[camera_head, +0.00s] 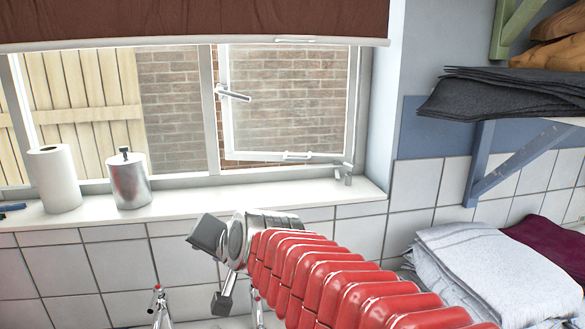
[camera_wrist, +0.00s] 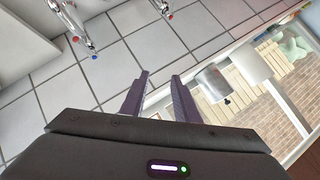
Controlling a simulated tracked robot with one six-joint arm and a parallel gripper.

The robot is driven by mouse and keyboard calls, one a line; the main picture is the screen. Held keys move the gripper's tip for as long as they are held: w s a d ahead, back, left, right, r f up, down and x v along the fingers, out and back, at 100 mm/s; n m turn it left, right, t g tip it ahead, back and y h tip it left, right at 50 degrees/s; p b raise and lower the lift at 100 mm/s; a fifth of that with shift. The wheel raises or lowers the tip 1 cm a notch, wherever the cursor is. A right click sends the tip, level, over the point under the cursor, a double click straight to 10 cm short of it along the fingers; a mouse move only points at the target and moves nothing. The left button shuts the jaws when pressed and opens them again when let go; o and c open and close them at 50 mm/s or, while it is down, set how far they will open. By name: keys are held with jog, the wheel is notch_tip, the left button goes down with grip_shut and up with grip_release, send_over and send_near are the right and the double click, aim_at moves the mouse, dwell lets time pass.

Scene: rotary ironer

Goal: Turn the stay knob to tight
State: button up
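The window (camera_head: 285,105) has a casement with a grey lever handle (camera_head: 232,93) on its left side. A small pale fitting (camera_head: 297,156) sits on the casement's bottom rail, and a small metal fitting (camera_head: 345,172) stands at the right end of the sill. I cannot tell which part is the stay knob, or its setting. My gripper shows in the wrist view with two dark fingers apart (camera_wrist: 160,76) and nothing between them. They point towards the tiled wall (camera_wrist: 105,80). In the head view my red-sleeved arm reaches below the sill, well apart from the window.
A paper roll (camera_head: 54,179) and a metal canister (camera_head: 128,180) stand on the left of the white sill (camera_head: 240,196). Taps (camera_head: 160,305) stand below. Folded grey cloth (camera_head: 490,270) lies at right, under a bracketed shelf with dark cloths (camera_head: 505,95). The sill's middle is clear.

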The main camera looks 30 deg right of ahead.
jog(key=s+d+f+g, duration=0.7)
jog(key=s+d+f, duration=0.2)
jog(key=s+f, duration=0.45)
jog(key=w+d+r+m+t+y, duration=0.1)
jog(key=w+d+r+m+t, duration=0.15)
jog(key=d+m, duration=0.35)
jog(key=w+d+r+m+t+y, duration=0.1)
jog(key=w+d+m+t, duration=0.1)
jog(key=w+d+m, duration=0.35)
jog(key=w+d+r+m+t, duration=0.15)
jog(key=d+m, duration=0.25)
jog(key=d, duration=0.5)
jog(key=w+d+r+m+t+h, duration=0.1)
jog(key=d+r+m+t, duration=0.2)
jog(key=d+r+m, duration=0.3)
jog(key=w+d+r+m+t+h, duration=0.1)
jog(key=d+r+m+t, duration=0.3)
jog(key=d, duration=0.8)
notch_tip(320, 180, up, 2)
jog(key=shift+d+r+m+t+h, duration=0.1)
jog(key=shift+d+m+t+h, duration=0.3)
jog(key=shift+m, duration=0.55)
jog(key=shift+a, duration=0.1)
